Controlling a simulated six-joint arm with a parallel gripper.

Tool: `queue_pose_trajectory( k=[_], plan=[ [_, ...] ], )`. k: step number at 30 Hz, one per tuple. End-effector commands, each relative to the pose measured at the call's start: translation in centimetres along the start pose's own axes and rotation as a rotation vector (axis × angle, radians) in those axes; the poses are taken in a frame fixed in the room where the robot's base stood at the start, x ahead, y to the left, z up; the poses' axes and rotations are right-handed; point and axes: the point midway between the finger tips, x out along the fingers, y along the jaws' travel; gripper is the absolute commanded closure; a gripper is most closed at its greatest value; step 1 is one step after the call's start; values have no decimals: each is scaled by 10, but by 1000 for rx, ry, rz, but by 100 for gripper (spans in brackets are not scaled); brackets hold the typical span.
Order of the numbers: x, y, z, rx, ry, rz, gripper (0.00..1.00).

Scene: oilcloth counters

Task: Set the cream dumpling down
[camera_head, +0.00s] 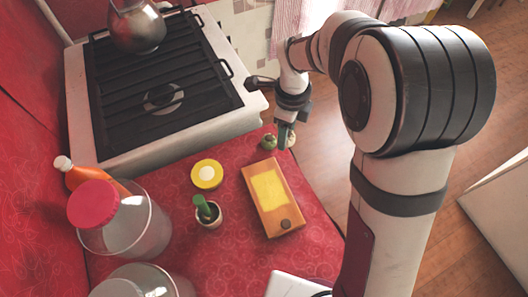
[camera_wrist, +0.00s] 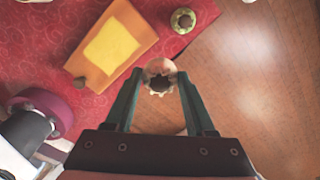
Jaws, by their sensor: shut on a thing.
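The cream dumpling (camera_wrist: 159,66), round with a dark centre, sits between the fingertips of my gripper (camera_wrist: 160,80) in the wrist view. My gripper is shut on it. In the head view the dumpling (camera_head: 291,140) shows as a pale patch at the fingertips of my gripper (camera_head: 285,133), partly hidden by them. It is near the red counter's (camera_head: 235,245) right edge, and the wooden floor shows behind it in the wrist view. I cannot tell its height.
A green dumpling-like piece (camera_head: 268,142) is close by on the counter. An orange board with a yellow patch (camera_head: 268,188), a yellow round (camera_head: 207,175) and a small pot (camera_head: 208,215) are nearer. Jars (camera_head: 130,230) stand left; the stove (camera_head: 160,120) is behind.

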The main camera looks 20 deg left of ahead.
Motion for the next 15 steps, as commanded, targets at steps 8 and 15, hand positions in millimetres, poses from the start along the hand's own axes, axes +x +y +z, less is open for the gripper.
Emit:
queue_pose_trajectory(
  k=[8,15],
  plan=[
    [-21,58,-103,-6,-2,-3,58],
    [-17,108,-145,-20,-2,0,58]
  ],
)
